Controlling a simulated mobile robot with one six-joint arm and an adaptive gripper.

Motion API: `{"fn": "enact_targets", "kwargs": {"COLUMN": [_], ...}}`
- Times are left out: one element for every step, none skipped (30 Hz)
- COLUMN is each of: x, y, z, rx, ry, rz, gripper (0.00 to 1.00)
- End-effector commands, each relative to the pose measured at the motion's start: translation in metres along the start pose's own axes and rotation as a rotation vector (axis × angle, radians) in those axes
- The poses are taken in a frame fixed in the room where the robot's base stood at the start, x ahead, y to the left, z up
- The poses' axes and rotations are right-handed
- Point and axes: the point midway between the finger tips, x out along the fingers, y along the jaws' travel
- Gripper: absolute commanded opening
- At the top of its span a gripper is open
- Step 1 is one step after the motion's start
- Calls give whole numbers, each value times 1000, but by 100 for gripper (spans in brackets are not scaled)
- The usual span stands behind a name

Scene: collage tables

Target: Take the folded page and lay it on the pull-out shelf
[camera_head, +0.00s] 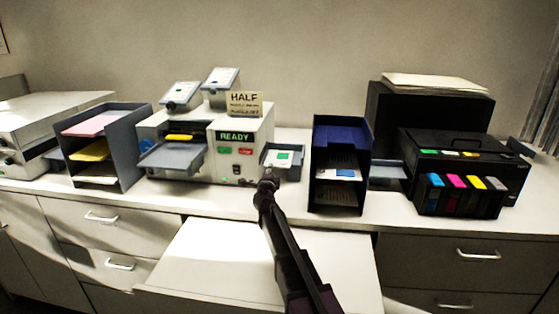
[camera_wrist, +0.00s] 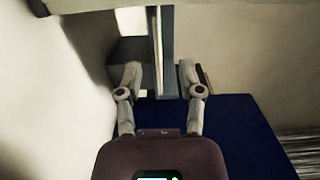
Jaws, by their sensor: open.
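A white folded page with a green mark (camera_head: 284,158) lies in the small grey tray (camera_head: 296,173) on the right side of the folding machine. My gripper (camera_head: 268,178) is at the front left of that tray. In the wrist view, my gripper (camera_wrist: 159,72) is open, with one finger on each side of a thin upright pale-and-grey edge (camera_wrist: 157,40). I cannot tell there whether the edge is page, tray or both, or whether the fingers touch it. The pale pull-out shelf (camera_head: 215,260) extends below the counter, bare where visible; my arm crosses in front of its right part.
The folding machine (camera_head: 240,152) shows a green READY sign. A dark blue sorter (camera_head: 340,135) stands right of the tray, and a black printer (camera_head: 465,160) with coloured cartridges is farther right. A grey sorter (camera_head: 130,145) with coloured paper stands left. The counter front (camera_head: 225,197) is narrow but clear.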

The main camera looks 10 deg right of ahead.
Motion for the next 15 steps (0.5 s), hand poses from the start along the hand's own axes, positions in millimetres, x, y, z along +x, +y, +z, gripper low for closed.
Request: {"fn": "enact_targets", "kwargs": {"x": [6, 7, 8, 9, 9, 10, 9, 9, 9, 9, 9, 9, 9, 9, 10], "y": [0, 0, 0, 0, 0, 0, 0, 0, 0, 0, 0, 0, 0, 0, 0], "z": [0, 0, 0, 0, 0, 0, 0, -1, -1, -1, -1, -1, -1, -1, -1], "rx": [0, 0, 0, 0, 0, 0, 0, 0, 0, 0, 0, 0, 0, 0, 0], "ry": [0, 0, 0, 0, 0, 0, 0, 0, 0, 0, 0, 0, 0, 0, 1], "rz": [0, 0, 0, 0, 0, 0, 0, 0, 0, 0, 0, 0, 0, 0, 0], "gripper": [49, 49, 49, 49, 49, 49, 49, 49, 49, 49, 49, 49, 49, 49, 49]}}
